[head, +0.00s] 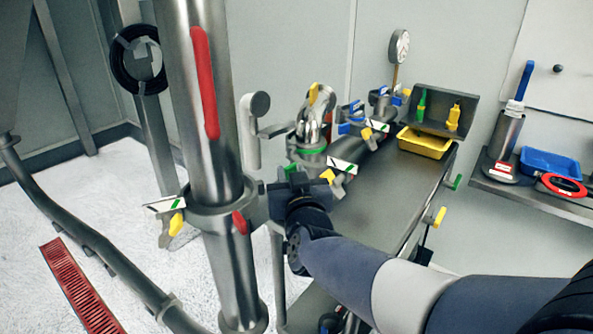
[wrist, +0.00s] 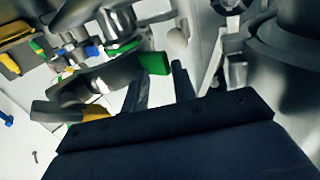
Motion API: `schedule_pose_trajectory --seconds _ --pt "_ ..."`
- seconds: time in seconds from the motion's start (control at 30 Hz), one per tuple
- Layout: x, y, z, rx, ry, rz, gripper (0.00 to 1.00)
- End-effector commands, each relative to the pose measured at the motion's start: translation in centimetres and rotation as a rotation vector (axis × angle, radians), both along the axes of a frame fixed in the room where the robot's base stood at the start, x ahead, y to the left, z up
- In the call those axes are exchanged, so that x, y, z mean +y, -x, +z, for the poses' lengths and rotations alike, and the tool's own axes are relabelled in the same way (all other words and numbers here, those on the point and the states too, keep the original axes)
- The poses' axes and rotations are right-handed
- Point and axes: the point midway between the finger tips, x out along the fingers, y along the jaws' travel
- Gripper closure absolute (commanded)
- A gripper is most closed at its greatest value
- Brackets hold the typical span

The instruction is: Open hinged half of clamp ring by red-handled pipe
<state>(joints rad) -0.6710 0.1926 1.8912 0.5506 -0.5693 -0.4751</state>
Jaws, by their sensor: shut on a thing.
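The red-handled pipe (head: 205,100) stands upright at left in the head view, with a metal collar (head: 222,215) around it. My gripper (head: 293,180) is just right of that collar. In the wrist view, my gripper's two fingers (wrist: 160,84) stand either side of the lower end of a green handle (wrist: 153,62), and they are shut on it. The green handle also shows just above my gripper in the head view (head: 290,169). The curved metal of the clamp ring (wrist: 95,75) lies left of the fingers. My gripper hides part of the ring in the head view.
A yellow handle (head: 328,176) is just right of my gripper; a yellow-and-dark lever (wrist: 70,112) lies left of the fingers. A steel bench (head: 410,180) with a yellow tray (head: 425,143) is behind. Dark cylindrical metal (wrist: 295,50) is close on the wrist view's right.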

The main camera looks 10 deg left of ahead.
Motion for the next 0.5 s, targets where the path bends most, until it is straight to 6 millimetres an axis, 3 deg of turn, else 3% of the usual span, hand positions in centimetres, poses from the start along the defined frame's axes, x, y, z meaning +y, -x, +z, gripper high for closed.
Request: schedule_pose_trajectory --seconds 0.03,0.5 --pt "0.29 -0.41 0.86 -0.018 0.0 -0.006 1.0" --pt "0.03 -0.6 0.79 -0.02 -0.001 -0.036 1.0"
